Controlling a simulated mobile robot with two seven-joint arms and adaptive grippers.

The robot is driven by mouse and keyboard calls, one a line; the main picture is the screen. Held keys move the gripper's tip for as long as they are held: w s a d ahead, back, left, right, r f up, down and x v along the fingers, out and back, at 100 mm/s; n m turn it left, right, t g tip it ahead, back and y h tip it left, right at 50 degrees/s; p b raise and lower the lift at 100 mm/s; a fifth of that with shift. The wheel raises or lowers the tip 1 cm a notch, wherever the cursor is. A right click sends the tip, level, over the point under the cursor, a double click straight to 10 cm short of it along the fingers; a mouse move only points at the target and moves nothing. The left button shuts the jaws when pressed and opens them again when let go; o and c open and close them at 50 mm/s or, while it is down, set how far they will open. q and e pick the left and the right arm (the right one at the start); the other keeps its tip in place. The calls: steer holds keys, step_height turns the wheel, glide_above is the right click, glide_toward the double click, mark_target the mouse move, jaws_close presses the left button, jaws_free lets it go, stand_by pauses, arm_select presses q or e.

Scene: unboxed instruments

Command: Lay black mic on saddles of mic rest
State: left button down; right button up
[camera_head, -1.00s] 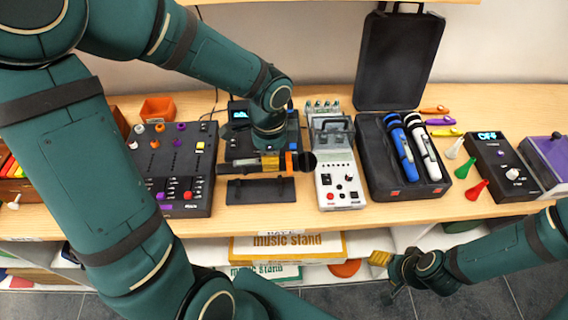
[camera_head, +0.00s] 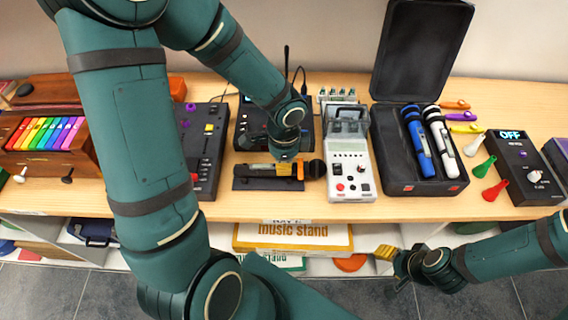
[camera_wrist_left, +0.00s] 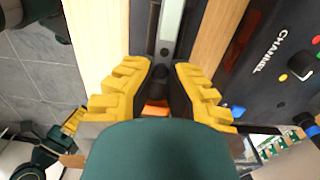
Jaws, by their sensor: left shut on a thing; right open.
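The black mic (camera_head: 316,169) has a dark round head and an orange band, and it lies level, left to right. My left gripper (camera_head: 284,168) is shut on its body from above. The mic is at the mic rest (camera_head: 262,185), a low black stand near the table's front edge; its body overlaps the back of the rest in the head view. The saddles are hidden, so I cannot tell whether the mic touches them. In the left wrist view, the yellow fingers (camera_wrist_left: 163,88) flank an orange part between them. My right gripper (camera_head: 386,254) is open and empty, in front of the table.
A black mixer (camera_head: 206,150) stands left of the rest, and a dark device with an antenna (camera_head: 250,125) behind it. A white device (camera_head: 350,165) is close on the right. Beyond it is an open case (camera_head: 395,165) with blue and white mics. A lower shelf holds boxes (camera_head: 293,236).

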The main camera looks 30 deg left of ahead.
arm_select(q)
steer(key=shift+f, duration=0.3)
steer(key=c, duration=1.1)
jaws_free()
steer(key=shift+c, duration=0.2)
steer(key=shift+r, duration=0.1)
steer(key=shift+r, duration=0.1)
steer(key=shift+r, duration=0.25)
step_height(320, 180, up, 12)
steer(key=p, duration=0.3)
steer(key=shift+f, duration=0.15)
